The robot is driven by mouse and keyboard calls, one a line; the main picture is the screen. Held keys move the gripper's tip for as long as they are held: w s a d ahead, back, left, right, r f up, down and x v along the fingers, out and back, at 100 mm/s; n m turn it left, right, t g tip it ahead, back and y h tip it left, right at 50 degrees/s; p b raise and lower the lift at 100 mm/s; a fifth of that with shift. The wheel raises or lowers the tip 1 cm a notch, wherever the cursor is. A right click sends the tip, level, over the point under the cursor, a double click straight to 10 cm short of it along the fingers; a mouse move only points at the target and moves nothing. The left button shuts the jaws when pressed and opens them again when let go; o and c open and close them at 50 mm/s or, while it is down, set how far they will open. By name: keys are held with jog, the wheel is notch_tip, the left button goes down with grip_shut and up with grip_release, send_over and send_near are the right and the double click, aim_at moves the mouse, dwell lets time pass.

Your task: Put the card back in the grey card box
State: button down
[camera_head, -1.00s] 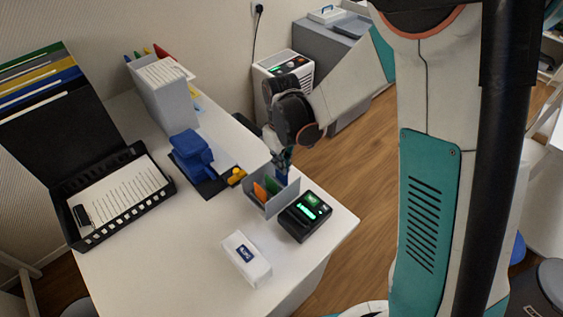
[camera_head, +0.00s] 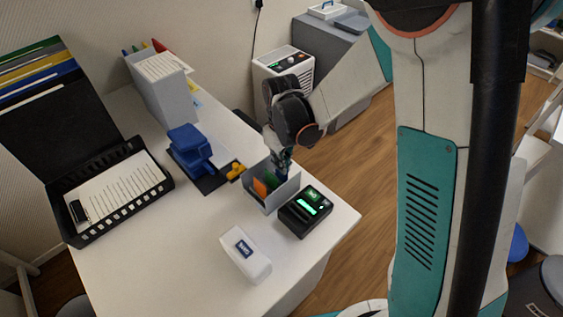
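The grey card box (camera_head: 270,202) stands on the white desk near its right edge. Upright cards show inside it: an orange card (camera_head: 260,187) at the left and a green one (camera_head: 270,180) beside it. A blue card (camera_head: 281,174) is at the box's right part, directly below my gripper (camera_head: 282,160). My gripper points down at the box from above and behind. The fingers are small and dark here, and I cannot tell whether they are closed on the blue card or apart from it.
A black card reader (camera_head: 306,211) with a lit green display stands close to the box's right. A black tray (camera_head: 112,203) holds papers.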

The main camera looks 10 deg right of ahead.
jog(key=c, duration=1.7)
grip_release()
jog(key=shift+r, duration=0.1)
notch_tip(320, 180, up, 12)
jog(key=shift+f, duration=0.1)
jog(key=s+d+r+m+t, duration=0.2)
jog(key=s+d, duration=0.1)
jog(key=s, duration=0.2)
jog(key=s+d+r+m+t, duration=0.2)
jog(key=s+d+r, duration=0.1)
jog(key=s, duration=0.3)
jog(key=s+d+r+m+t, duration=0.2)
jog(key=s+d+r+t, duration=0.1)
jog(key=s+d, duration=0.2)
jog(key=shift+s+r+m, duration=0.25)
jog(key=shift+s+m, duration=0.15)
jog(key=shift+s, duration=0.25)
